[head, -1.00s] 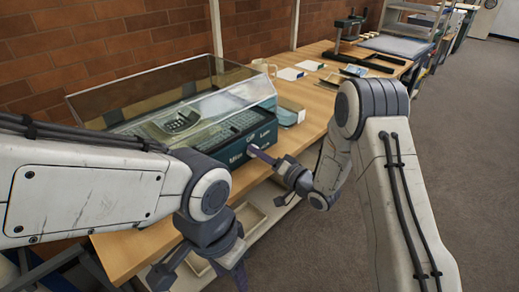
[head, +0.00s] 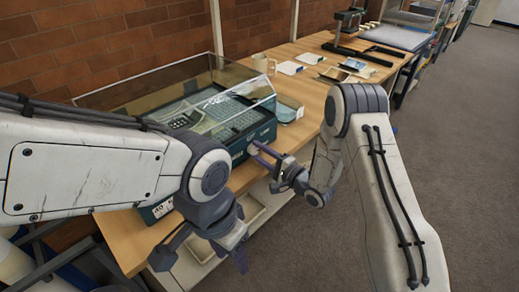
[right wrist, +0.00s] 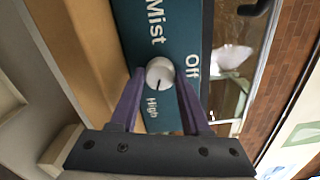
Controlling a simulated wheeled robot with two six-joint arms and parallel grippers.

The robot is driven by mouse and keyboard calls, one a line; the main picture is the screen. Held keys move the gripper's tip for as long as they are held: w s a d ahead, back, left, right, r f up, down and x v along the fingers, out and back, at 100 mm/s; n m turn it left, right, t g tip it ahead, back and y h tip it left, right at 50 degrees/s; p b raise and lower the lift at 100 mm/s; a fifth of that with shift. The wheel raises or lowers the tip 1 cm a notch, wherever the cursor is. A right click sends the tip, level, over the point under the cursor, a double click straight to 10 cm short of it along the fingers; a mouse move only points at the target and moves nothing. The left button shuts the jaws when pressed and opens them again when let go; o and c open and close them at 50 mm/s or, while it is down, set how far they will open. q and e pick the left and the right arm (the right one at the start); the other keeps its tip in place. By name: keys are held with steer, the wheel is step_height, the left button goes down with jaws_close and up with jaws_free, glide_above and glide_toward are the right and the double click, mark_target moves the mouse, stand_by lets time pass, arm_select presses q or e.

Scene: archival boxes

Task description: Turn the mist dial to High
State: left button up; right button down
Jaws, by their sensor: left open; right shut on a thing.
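The mist dial (right wrist: 160,72) is a round pale knob on the dark teal front panel (right wrist: 140,20) of a clear-lidded case (head: 232,98). In the right wrist view, "Mist", "Off" and "High" are printed around it, and its dark pointer mark faces the "High" label (right wrist: 152,107). My right gripper (right wrist: 160,78) is shut on the dial, with a purple finger on each side. It also shows in the head view (head: 255,151) at the case's front. My left gripper (head: 202,258) is open and empty, low in front of the table edge.
The case stands on a wooden table (head: 122,240) against a brick wall. A mug (head: 262,63), white cards (head: 290,67) and a press-like stand (head: 349,25) are further back. My left arm hides part of the case. Open floor lies to the right.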

steer(key=shift+m, duration=0.6)
steer(key=shift+f+p, duration=0.1)
steer(key=shift+p, duration=0.2)
steer(key=shift+d, duration=0.1)
steer(key=shift+c, duration=1.8)
jaws_free()
